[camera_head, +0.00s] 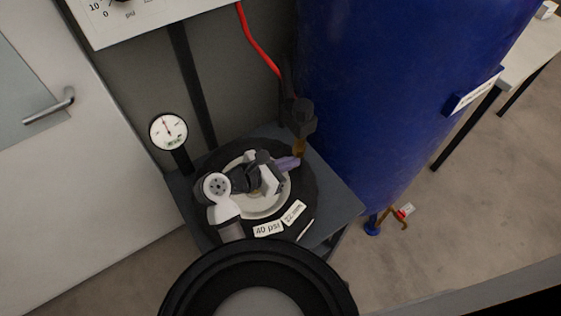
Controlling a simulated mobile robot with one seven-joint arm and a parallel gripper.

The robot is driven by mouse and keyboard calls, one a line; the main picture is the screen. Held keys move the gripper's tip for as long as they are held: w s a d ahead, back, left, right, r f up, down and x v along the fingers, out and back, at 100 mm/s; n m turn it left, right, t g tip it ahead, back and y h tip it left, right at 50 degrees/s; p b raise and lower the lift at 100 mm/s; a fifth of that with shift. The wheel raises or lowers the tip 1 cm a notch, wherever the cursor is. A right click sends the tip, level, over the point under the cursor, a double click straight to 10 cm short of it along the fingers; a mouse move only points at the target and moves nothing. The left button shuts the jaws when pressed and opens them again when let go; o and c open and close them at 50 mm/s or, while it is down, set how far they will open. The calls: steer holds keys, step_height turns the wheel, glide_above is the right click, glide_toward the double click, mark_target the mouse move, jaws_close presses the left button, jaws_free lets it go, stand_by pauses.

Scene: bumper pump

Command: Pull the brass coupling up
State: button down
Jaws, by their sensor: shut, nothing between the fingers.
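The brass coupling (299,147) hangs upright below a dark block-shaped fitting at the back of the grey stand. It is small and partly hard to make out. My gripper (294,162) is shut and empty, with its purplish fingers pointing right. Its fingertips are just below the coupling in the picture; I cannot tell whether they touch it. My white and grey arm lies over a dark tyre (301,188) with a pale hub and hides much of it.
A red hose (258,45) runs down to the dark fitting (300,118). A large blue tank (385,90) stands close on the right. A round gauge (168,132) rises at the stand's left. A "40 psi" label (268,230) lies at the tyre's front.

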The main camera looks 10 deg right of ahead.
steer(key=shift+r+p, duration=0.7)
steer(key=shift+r, duration=1.15)
steer(key=shift+r, duration=0.1)
